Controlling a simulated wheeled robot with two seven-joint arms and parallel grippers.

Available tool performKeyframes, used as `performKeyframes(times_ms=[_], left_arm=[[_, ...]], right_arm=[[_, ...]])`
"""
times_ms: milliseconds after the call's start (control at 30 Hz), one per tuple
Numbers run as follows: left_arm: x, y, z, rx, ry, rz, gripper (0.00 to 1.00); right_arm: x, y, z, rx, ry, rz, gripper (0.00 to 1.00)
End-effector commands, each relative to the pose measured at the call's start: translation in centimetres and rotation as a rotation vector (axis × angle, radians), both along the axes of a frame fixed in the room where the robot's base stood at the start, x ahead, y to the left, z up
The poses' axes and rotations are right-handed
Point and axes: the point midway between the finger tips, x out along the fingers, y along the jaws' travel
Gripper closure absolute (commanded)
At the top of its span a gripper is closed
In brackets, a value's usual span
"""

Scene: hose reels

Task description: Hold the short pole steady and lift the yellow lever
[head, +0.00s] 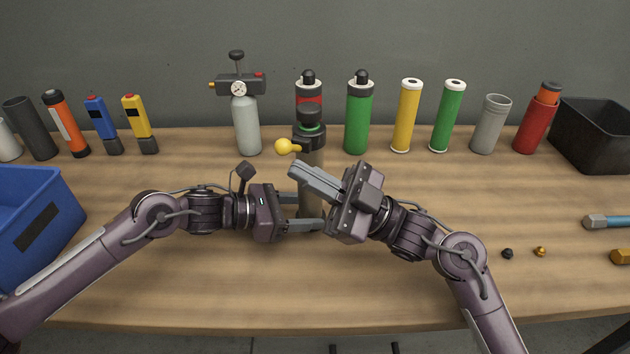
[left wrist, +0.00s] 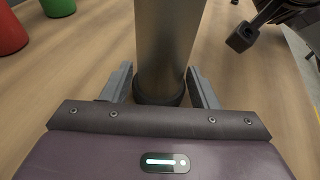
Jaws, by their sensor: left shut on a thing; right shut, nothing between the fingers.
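The short pole (head: 316,158) stands upright near the middle of the table, grey metal with a dark head (head: 310,137). The yellow lever (head: 284,146) sticks out to the left of that head, its round knob showing. My left gripper (head: 312,212) is shut on the pole low down. In the left wrist view its fingers (left wrist: 162,82) flank the metal pole (left wrist: 168,40) just above a dark base ring (left wrist: 158,97). My right gripper (head: 296,172) is shut and empty, its fingertips just below the yellow knob and in front of the pole, hiding part of it.
Behind stand a grey gauge bottle (head: 246,125), green bottle (head: 357,125), yellow tube (head: 405,116) and red container (head: 537,120). A blue bin (head: 70,190) is at left, a black bin (head: 595,130) at right. Two small knobs (head: 507,253) (head: 540,252) lie front right. The front left tabletop is clear.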

Motion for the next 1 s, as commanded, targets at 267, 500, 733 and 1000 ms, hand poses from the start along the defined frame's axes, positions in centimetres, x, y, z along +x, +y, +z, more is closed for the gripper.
performKeyframes(times_ms=[267, 500, 733, 1000], left_arm=[[0.0, 0.0, -0.1, 0.001, 0.001, 0.001, 0.59], [0.0, 0.0, 0.0, 0.0, 0.001, 0.001, 0.59], [0.0, 0.0, 0.0, 0.0, 0.001, 0.001, 0.59], [0.0, 0.0, 0.0, 0.0, 0.0, 0.001, 0.59]], right_arm=[[-0.4, -2.7, -1.9, -0.005, 0.003, -0.002, 1.0], [-0.8, -5.6, -3.7, -0.002, 0.002, -0.001, 1.0], [-1.0, -6.3, -4.1, 0.0, 0.001, -0.001, 1.0], [-1.0, -6.2, -4.0, 0.001, 0.0, -0.001, 1.0]])
